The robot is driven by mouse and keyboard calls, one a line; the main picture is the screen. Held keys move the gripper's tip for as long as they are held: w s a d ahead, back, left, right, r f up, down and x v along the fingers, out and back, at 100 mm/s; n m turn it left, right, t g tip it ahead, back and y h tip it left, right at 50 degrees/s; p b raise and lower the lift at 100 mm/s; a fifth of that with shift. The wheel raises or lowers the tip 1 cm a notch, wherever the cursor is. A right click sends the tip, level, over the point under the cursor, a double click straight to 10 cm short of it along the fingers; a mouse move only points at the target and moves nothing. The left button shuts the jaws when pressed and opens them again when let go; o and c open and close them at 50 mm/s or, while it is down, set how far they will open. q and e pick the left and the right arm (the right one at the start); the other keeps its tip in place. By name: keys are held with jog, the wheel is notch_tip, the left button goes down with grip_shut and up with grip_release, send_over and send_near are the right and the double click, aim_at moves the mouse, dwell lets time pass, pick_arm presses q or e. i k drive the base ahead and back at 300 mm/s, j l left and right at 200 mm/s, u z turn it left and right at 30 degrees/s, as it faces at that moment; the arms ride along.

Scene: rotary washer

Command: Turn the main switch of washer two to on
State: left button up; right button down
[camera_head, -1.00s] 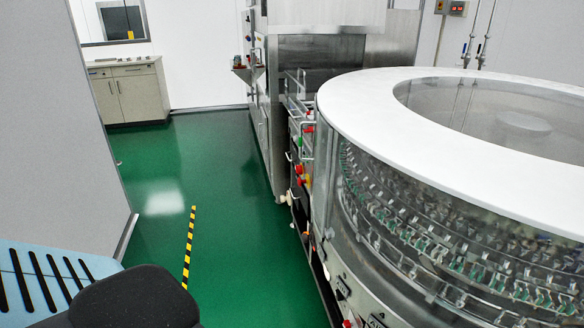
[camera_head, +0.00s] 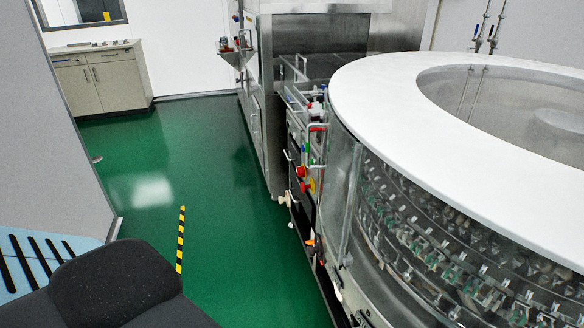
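A large round washer with a white ring top (camera_head: 400,150) fills the right side. Its clear side wall shows rows of metal clips inside. At its left end is a narrow column of controls, with a red and yellow emergency knob (camera_head: 308,186) and small red and blue parts above it. Dark knobs or labels low on the washer (camera_head: 358,320) are cut off by the bottom edge. I cannot tell which control is the main switch, or read a washer number. Neither of my grippers shows.
Green floor (camera_head: 170,140) lies open left of the washer, with a yellow-black tape strip (camera_head: 181,240). Steel machinery (camera_head: 310,55) stands beyond the washer. A beige cabinet (camera_head: 100,85) is at the back left. A black padded shape (camera_head: 115,285) and blue slotted panel (camera_head: 85,243) are at bottom left.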

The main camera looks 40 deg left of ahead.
aim_at(301, 170)
jog(key=i+j, duration=0.15)
jog(key=j, duration=0.2)
jog(key=i+j, duration=0.2)
jog(key=j, duration=0.15)
jog(key=i+j, duration=0.15)
jog(key=j, duration=0.25)
jog(key=i+j, duration=0.15)
jog(key=j, duration=0.2)
jog(key=i+j, duration=0.2)
jog(key=j, duration=0.15)
jog(key=i+j, duration=0.15)
jog(key=j, duration=0.2)
jog(key=i+j, duration=0.2)
jog(key=j, duration=0.2)
